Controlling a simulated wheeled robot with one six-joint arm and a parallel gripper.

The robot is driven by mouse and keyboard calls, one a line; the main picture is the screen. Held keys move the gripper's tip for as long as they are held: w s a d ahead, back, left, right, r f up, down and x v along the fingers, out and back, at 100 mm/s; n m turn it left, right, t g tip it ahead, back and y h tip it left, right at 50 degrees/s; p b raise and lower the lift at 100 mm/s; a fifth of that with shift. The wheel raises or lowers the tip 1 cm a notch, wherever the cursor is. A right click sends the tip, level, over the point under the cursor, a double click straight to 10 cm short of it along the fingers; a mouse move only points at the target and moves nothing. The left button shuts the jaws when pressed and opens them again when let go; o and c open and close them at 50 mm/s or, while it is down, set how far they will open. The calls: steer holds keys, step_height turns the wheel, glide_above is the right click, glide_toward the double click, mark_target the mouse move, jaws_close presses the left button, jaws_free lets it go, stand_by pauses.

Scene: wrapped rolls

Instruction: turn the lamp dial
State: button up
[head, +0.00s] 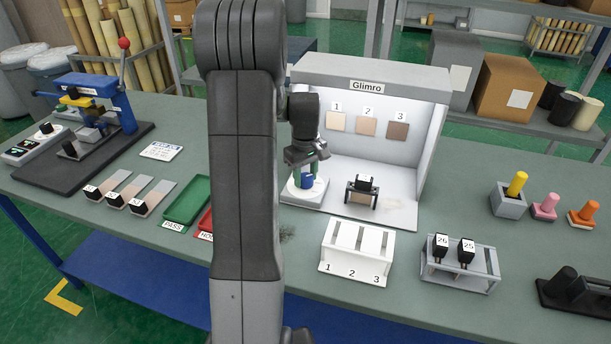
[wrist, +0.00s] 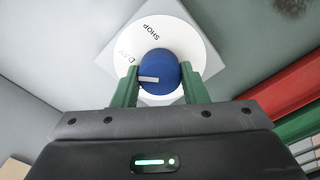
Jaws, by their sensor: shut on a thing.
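The lamp dial is a blue knob (wrist: 158,71) with a pale pointer mark, on a round white plate (wrist: 190,30) lettered "DAY" and "SHOP". In the wrist view the pointer lies toward the left, below the "DAY" lettering. My gripper (wrist: 158,84) is shut on the blue knob, one green finger on each side. In the head view the knob (head: 305,181) sits on the white dial plate (head: 318,192) at the front left of the light booth, with my gripper (head: 303,172) over it. Part of the dial plate is hidden by my arm.
The grey booth (head: 372,72) labelled "Glimro" has three numbered swatches on its back wall. A small black stand (head: 362,190) is inside, right of the dial. A white numbered rack (head: 356,250) stands in front. Green (head: 187,200) and red trays lie left.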

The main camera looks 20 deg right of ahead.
mark_target(306, 176)
steer(key=shift+r+m, duration=0.1)
steer(key=shift+m, duration=0.9)
steer(key=o, duration=1)
step_height(306, 176, up, 14)
steer(key=shift+f+b, duration=0.15)
steer(key=shift+b, duration=0.15)
step_height(306, 176, down, 14)
steer(key=shift+r, duration=0.1)
